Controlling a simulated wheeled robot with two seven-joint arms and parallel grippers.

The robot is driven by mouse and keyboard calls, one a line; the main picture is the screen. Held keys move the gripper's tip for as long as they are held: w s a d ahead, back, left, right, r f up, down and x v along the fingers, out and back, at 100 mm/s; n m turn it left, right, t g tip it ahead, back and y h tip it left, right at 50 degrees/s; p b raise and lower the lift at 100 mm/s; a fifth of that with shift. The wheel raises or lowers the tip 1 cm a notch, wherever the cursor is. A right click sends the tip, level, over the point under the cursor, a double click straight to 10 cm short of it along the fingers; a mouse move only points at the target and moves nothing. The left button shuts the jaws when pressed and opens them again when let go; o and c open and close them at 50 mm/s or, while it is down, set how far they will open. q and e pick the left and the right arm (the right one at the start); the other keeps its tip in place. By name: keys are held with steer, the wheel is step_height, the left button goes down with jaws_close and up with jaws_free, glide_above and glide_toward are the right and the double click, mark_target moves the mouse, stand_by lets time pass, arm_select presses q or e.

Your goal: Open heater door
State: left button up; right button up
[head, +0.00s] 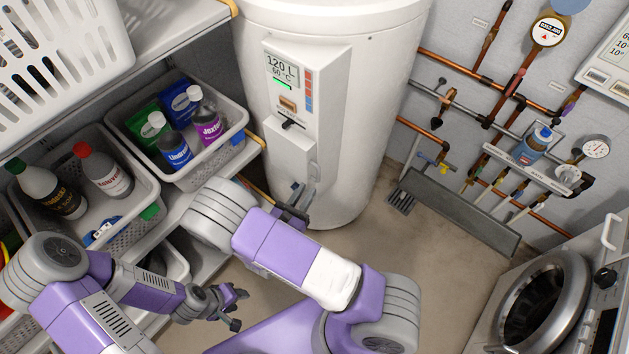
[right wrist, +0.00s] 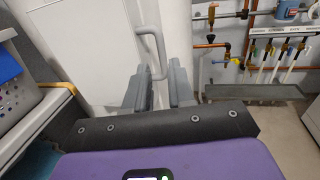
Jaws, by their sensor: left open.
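The white cylindrical heater (head: 375,90) stands at the back centre. Its lower door (head: 286,148) appears closed in the head view, below the control panel. The door handle (head: 312,172) is a grey bar at the door's right side; the handle also shows in the right wrist view (right wrist: 162,40). My right gripper (head: 299,198) is at the handle's lower end, partly hidden by my own arm. In the right wrist view its two fingers (right wrist: 160,88) stand apart, with the handle's lower end between or just beyond them. My left gripper (head: 240,308) is open and empty at the lower left, away from the heater.
A shelf (head: 170,50) at the left holds a bottle bin (head: 215,158) and another bin (head: 150,215), close to my right arm. Copper pipes (head: 460,68) and valves line the right wall. A washing machine (head: 545,300) stands at the lower right. The floor right of the heater is mostly clear.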

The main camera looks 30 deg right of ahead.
mark_target(318, 175)
steer(key=x, duration=0.5)
steer(key=shift+w+d+b, duration=0.1)
steer(key=shift+d+b, duration=0.15)
steer(key=shift+b, duration=0.15)
jaws_close()
stand_by(1.0)
